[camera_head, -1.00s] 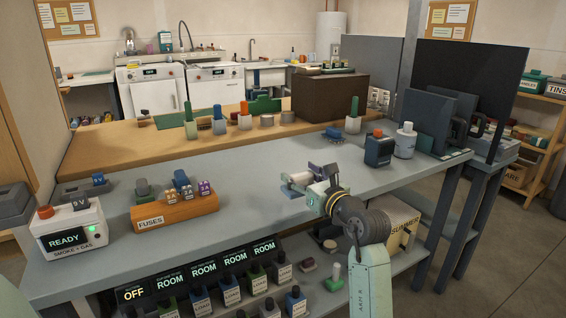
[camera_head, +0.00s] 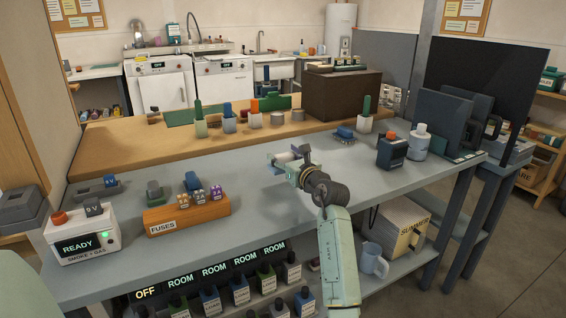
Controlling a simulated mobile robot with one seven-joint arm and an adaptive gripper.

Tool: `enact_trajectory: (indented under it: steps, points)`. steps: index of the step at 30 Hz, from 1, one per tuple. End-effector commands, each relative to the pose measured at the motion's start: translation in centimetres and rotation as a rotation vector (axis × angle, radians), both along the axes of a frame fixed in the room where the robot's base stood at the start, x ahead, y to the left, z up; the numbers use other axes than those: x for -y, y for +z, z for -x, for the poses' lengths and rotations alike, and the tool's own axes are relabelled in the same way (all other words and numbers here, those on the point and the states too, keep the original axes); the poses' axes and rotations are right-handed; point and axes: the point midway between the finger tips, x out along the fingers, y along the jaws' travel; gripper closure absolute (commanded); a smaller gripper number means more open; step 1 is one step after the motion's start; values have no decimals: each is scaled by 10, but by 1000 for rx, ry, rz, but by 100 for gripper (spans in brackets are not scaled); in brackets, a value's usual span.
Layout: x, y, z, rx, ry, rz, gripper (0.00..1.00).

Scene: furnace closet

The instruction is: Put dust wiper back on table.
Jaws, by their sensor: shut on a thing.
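My gripper (camera_head: 284,160) is above the grey table (camera_head: 270,205), near its middle. It is shut on a small pale thing, which I take to be the dust wiper. The gripper's pale green and whitish parts hide most of it, so its shape is unclear. I cannot tell whether it touches the tabletop. The arm reaches in from the lower right of centre, over the table's front edge.
An orange fuse block (camera_head: 186,213) and a READY detector box (camera_head: 83,238) stand at left. A blue brush-like thing (camera_head: 345,134), a dark blue device (camera_head: 392,151) and a white bottle (camera_head: 419,142) stand at right. Bare tabletop lies around my gripper.

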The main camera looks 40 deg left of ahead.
Motion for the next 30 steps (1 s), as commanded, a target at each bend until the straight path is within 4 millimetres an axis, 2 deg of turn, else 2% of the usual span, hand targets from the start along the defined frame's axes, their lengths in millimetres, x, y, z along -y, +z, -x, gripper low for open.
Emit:
enact_trajectory:
  steps: [4, 9, 12, 23, 24, 30]
  points:
    - [-11, 0, -4, -1, 1, 0, 74]
    - [-11, -26, -5, -3, 0, 0, 74]
    - [-11, -35, -4, -2, 0, -1, 74]
    - [-10, -39, -5, 0, -1, -1, 74]
    - [-11, -39, -5, 0, -1, -1, 40]
    - [-10, -39, -5, 0, -1, -1, 27]
